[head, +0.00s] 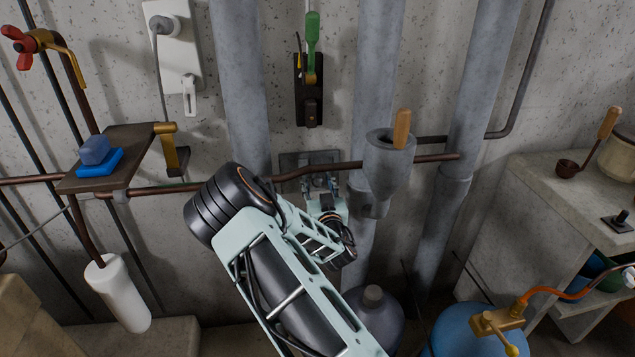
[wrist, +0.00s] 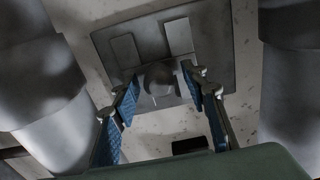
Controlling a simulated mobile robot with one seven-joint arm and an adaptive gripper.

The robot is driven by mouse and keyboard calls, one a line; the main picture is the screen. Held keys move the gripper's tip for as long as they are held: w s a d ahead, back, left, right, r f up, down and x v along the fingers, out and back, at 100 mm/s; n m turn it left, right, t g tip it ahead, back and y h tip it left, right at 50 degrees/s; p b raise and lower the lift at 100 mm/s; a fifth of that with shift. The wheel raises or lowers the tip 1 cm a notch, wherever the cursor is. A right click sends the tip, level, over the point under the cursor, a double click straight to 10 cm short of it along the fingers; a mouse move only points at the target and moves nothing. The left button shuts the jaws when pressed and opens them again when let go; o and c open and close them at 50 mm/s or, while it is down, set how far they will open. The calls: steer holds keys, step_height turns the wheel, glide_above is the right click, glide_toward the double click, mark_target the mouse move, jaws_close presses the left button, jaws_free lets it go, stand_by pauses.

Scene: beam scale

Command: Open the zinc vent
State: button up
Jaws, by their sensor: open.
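The zinc vent looks to be the square grey metal plate (head: 291,161) low on the concrete wall, between two thick grey pipes. In the wrist view the plate (wrist: 218,40) fills the upper middle, with two flat rectangular panels and a rounded grey knob (wrist: 160,77) near its lower edge. My gripper (head: 322,185) is in front of the plate, which it partly hides in the head view. In the wrist view my gripper (wrist: 161,80) is open, its blue-padded fingers on either side of the knob. I cannot tell whether they touch it.
A thin brown pipe (head: 340,168) crosses in front of the wall near my gripper. A grey funnel-shaped pipe piece (head: 388,160) with a wooden handle (head: 401,128) stands close on the right. A wooden shelf (head: 125,150) with a blue sponge is on the left.

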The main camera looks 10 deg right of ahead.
steer(key=shift+w, duration=0.15)
steer(key=shift+c, duration=0.3)
jaws_close()
steer(key=a+b, duration=0.1)
steer(key=a, duration=0.2)
steer(key=shift+a, duration=0.15)
steer(key=shift+o, duration=0.3)
jaws_free()
steer(key=s, duration=1.2)
